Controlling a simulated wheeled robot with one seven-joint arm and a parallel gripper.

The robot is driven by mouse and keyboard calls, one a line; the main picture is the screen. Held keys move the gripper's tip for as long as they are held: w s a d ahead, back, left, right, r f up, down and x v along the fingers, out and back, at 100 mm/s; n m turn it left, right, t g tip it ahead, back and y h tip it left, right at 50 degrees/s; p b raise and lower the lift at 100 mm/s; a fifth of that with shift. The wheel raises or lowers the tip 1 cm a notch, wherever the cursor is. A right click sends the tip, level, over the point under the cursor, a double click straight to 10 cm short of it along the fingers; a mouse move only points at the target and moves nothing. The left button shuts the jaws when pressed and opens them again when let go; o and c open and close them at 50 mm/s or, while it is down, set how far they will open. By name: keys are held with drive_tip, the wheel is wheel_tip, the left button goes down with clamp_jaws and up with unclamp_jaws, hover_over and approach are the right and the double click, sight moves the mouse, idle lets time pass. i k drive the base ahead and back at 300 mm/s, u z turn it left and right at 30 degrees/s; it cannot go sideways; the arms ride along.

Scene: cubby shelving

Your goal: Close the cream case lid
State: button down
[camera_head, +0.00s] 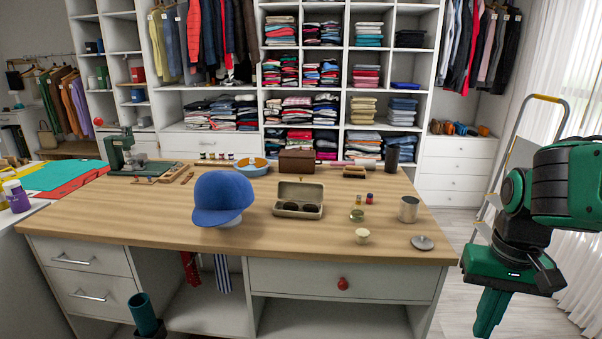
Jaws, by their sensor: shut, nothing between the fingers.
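The cream case (299,199) sits on the wooden tabletop, right of the blue cap. Its lid (300,190) stands raised at the back, and dark sunglasses (301,208) lie inside. My gripper (490,315) is at the lower right, beyond the table's right edge, pointing down. It is shut and empty, well apart from the case.
A blue cap (221,197) stands left of the case and a brown box (297,161) behind it. To the right are a small bottle (357,210), a metal canister (408,209), a cream cup (362,236) and a grey lid (422,242). The front tabletop (290,240) is clear.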

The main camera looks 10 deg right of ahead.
sight(287, 190)
drive_tip(key=z, duration=0.05)
drive_tip(key=i, duration=1)
drive_tip(key=u, duration=0.05)
